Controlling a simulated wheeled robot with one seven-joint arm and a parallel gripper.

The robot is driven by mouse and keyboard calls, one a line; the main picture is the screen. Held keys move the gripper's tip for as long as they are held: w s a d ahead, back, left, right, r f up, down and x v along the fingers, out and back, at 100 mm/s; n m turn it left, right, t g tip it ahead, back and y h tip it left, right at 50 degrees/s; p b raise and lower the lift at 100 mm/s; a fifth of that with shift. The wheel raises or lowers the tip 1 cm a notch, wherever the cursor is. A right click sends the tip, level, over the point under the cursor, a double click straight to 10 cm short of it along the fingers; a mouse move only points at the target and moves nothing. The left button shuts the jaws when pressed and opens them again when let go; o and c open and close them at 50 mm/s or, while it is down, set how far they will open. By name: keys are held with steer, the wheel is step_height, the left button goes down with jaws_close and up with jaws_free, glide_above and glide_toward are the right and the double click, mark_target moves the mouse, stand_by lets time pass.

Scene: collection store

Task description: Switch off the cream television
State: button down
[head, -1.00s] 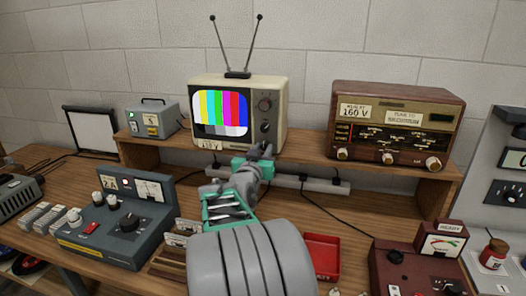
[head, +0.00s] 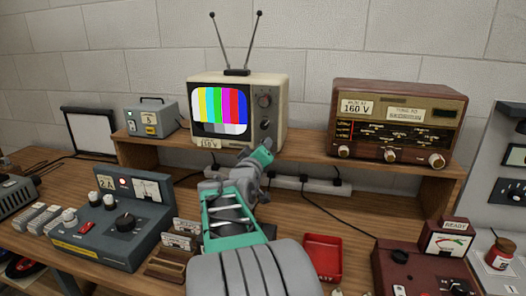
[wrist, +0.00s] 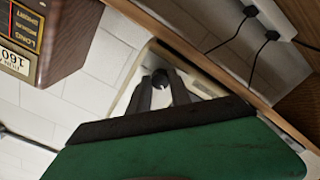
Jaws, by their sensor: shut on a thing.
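The cream television (head: 237,79) stands on the wooden shelf, its screen (head: 219,110) lit with colour bars. Dark round controls run down the right side of its front, with an upper knob (head: 264,100) in plain view. My gripper (head: 258,146) is at the lower right of the television's front and hides part of it. In the wrist view, the two grey fingers of my gripper (wrist: 161,88) are closed around a small dark knob (wrist: 160,76) on the cream front.
A wooden radio (head: 396,121) stands right of the television and a small grey box (head: 151,118) stands left. A power strip (head: 310,184) with plugs and cables lies below the shelf. A grey instrument (head: 100,226), a red tray (head: 323,257) and a maroon meter box (head: 410,272) crowd the bench.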

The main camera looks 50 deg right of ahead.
steer(key=shift+n, duration=3.4)
steer(key=c, duration=1.2)
jaws_free()
steer(key=b+v, duration=0.1)
steer(key=v, duration=0.6)
steer(key=shift+s+a, duration=0.2)
steer(key=shift+a, duration=0.2)
